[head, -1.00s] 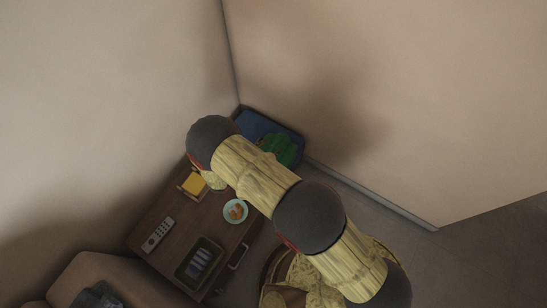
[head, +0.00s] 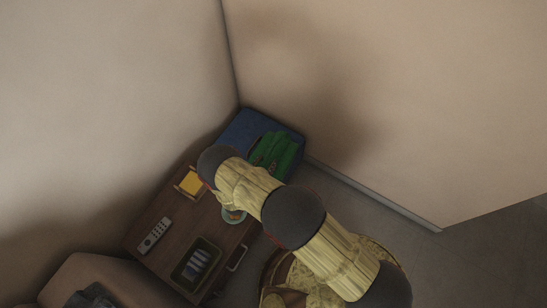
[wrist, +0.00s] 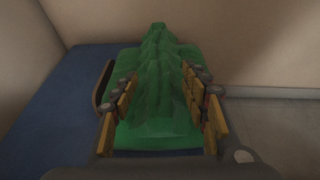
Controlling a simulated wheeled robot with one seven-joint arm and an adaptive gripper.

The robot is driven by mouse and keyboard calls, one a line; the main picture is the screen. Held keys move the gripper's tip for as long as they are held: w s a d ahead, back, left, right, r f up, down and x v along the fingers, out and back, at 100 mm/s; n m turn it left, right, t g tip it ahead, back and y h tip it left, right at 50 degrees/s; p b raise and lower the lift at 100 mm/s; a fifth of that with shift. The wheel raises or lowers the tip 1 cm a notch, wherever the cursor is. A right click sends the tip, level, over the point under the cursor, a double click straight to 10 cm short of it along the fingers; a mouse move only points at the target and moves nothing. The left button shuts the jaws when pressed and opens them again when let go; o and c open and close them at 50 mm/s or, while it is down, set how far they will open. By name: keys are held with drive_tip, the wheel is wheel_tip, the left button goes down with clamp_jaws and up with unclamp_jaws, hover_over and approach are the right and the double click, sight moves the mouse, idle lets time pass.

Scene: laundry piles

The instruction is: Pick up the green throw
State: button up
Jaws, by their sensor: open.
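The green throw (head: 284,152) lies bunched on a blue surface (head: 238,127) in the corner between two walls, in the head view. In the wrist view the throw (wrist: 155,125) fills the middle, with a raised ridge running away from me. My gripper (wrist: 160,80) is open, with one finger on each side of that ridge. The fingers overlap the throw's sides in the picture; I cannot tell whether they touch it. In the head view my arm hides most of the gripper.
A dark wooden table (head: 176,232) holds a remote (head: 154,236), a dark tray (head: 181,271), a yellow item (head: 191,183) and a plate (head: 231,216) partly behind my arm. Walls close in behind the blue surface (wrist: 55,110). Floor (head: 475,250) is open at right.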

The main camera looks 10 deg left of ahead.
drive_tip(key=shift+w+d+f, duration=0.15)
drive_tip(key=shift+w+f, duration=0.05)
drive_tip(key=shift+w, duration=0.4)
drive_tip(key=shift+c, duration=0.2)
clamp_jaws()
idle(0.6)
